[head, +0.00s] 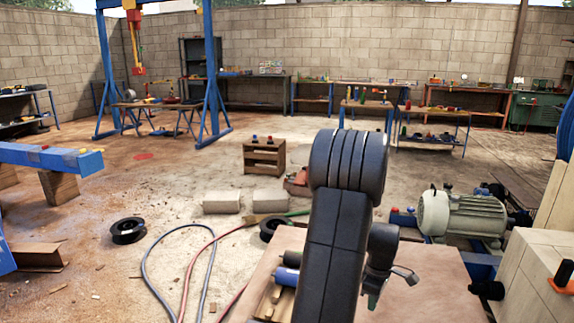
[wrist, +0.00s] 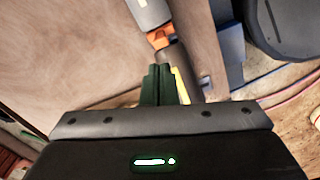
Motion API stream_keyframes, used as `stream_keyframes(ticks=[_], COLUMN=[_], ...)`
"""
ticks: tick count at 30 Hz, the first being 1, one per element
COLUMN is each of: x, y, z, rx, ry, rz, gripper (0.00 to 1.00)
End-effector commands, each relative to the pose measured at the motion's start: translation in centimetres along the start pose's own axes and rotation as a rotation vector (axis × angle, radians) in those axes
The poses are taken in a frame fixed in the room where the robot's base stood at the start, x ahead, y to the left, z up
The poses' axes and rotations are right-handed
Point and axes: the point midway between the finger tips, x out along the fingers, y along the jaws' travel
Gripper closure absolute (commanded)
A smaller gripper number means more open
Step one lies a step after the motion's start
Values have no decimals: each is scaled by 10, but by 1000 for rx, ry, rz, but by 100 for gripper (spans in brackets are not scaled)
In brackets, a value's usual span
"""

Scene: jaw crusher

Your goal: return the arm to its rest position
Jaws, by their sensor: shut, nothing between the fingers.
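My arm (head: 335,230) rises dark grey through the middle of the head view, bent at a large ribbed joint, with its wrist folded down on the right. My gripper (head: 372,298) hangs over the wooden tabletop (head: 430,288) in the head view, small and partly hidden by the arm. In the wrist view its dark green fingers (wrist: 159,72) are together, with nothing seen between them. Beyond the fingers, a dark cylinder, an orange part (wrist: 160,37) and a pale grey cylinder (wrist: 150,12) show; I cannot tell whether they touch the fingers.
An electric motor (head: 462,213) stands to the right, near pale blocks (head: 530,285). Hoses (head: 190,265) and a black spool (head: 127,230) lie on the floor. Open floor extends behind, towards workbenches.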

Motion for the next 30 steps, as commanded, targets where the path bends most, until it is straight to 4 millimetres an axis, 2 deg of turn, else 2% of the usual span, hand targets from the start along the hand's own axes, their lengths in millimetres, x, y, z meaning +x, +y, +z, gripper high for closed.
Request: stream_keyframes(ticks=[13,16,21,30], x=[-18,-1,13,17], y=[0,-1,-1,-1], z=[0,1,0,0], rx=[-349,-355,-354,-352], ry=[0,0,0,0], rz=[2,-4,-2,-1], gripper=[100,100,100,100])
